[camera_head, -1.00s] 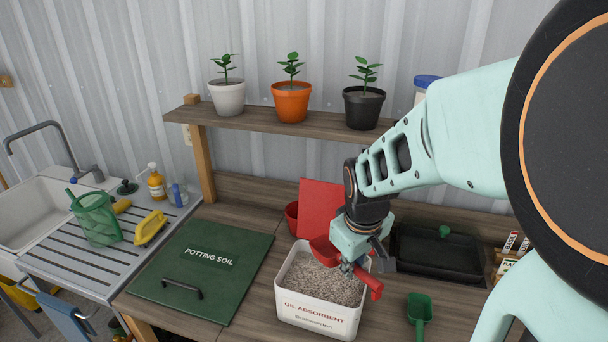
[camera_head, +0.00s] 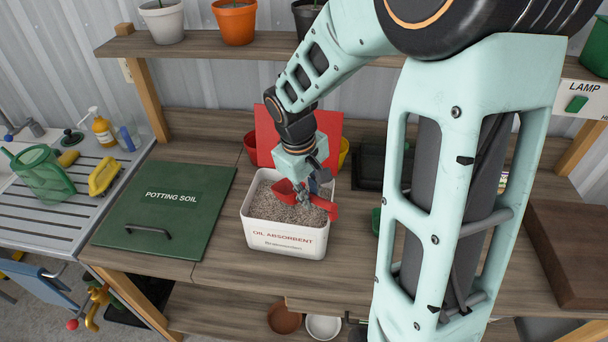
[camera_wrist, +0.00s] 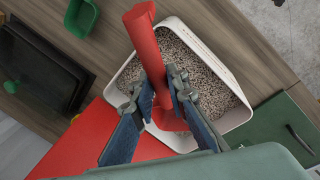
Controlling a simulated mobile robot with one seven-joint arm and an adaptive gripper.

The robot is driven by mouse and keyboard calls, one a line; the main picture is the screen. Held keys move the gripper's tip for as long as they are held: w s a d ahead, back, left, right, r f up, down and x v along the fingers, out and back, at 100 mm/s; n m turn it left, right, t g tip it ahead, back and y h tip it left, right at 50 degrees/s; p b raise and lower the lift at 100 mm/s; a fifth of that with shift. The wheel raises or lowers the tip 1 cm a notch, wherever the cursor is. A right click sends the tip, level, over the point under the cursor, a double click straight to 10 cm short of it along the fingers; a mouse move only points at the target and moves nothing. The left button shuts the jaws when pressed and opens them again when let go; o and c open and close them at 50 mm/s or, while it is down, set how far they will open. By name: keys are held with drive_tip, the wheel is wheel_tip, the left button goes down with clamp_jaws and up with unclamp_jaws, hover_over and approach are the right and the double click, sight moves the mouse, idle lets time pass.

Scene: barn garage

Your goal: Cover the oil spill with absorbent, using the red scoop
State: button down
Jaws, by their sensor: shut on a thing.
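My gripper (camera_head: 307,196) is shut on the handle of the red scoop (camera_head: 327,208) at the white oil absorbent bin (camera_head: 284,241). The bin holds grey-beige granules (camera_head: 268,206). The scoop's bowl is over or in the granules; its exact depth is unclear. The handle reaches toward the bin's right side. In the wrist view, both fingers of my gripper (camera_wrist: 162,92) close around the red scoop (camera_wrist: 144,48), and its bowl is partly hidden by them. The bin (camera_wrist: 238,119) shows beneath. The oil spill is not visible in any view.
A red panel (camera_head: 266,137) stands close behind the bin. A green potting soil lid (camera_head: 165,211) lies to the left. A black tray (camera_head: 369,166) is to the right, with a small green scoop (camera_wrist: 81,17) nearby. Potted plants line the shelf (camera_head: 190,43) above.

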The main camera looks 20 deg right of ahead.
sight(298, 201)
drive_tip(key=f+b, duration=0.1)
drive_tip(key=f, duration=0.1)
drive_tip(key=w+f+b, duration=0.1)
drive_tip(key=f+b, duration=0.1)
drive_tip(key=a+f+b, duration=0.1)
drive_tip(key=f+b, duration=0.1)
drive_tip(key=shift+w+f, duration=0.25)
drive_tip(key=shift+w, duration=0.1)
drive_tip(key=shift+w+a+r, duration=0.1)
drive_tip(key=shift+w+a, duration=0.1)
drive_tip(key=shift+w, duration=0.3)
drive_tip(key=shift+w+a+r, duration=0.1)
drive_tip(key=shift+w+a, duration=0.1)
drive_tip(key=shift+w, duration=0.3)
drive_tip(key=shift+w+r, duration=0.1)
